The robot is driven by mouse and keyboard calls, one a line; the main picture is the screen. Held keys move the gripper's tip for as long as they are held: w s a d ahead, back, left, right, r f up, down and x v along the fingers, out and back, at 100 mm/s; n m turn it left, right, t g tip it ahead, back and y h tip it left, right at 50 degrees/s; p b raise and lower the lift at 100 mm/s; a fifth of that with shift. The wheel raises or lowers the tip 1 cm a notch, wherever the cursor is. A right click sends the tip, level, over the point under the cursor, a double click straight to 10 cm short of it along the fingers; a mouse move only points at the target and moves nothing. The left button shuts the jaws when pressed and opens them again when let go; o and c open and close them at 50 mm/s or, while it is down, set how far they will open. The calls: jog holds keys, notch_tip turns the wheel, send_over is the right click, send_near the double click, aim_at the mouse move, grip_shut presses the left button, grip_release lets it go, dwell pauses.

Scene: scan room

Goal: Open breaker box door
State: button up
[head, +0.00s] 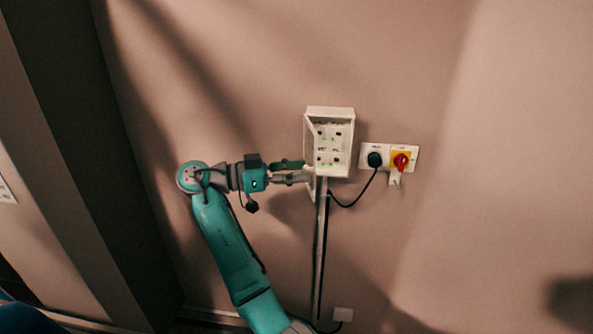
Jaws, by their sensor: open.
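The breaker box (345,115) is a small white box on the wall, a little right of centre in the head view. Its front shows a panel with several small dark, red and green marks. A narrow pale door (309,140) stands out from the box's left side, seen nearly edge-on, so it looks swung open. My gripper (305,172) reaches in from the left at the box's lower left corner, with its fingers apart and tips close to the door's lower part. I cannot tell whether they touch it. The door's outer face is mostly hidden.
A white socket with a black plug (375,159) and a yellow switch with a red knob (401,161) are on the wall just right of the box. A black cable and a grey conduit (318,250) run down below. The wall to the right is clear.

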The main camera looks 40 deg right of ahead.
jog(key=shift+r, duration=0.1)
notch_tip(320, 180, up, 10)
dwell(0.6)
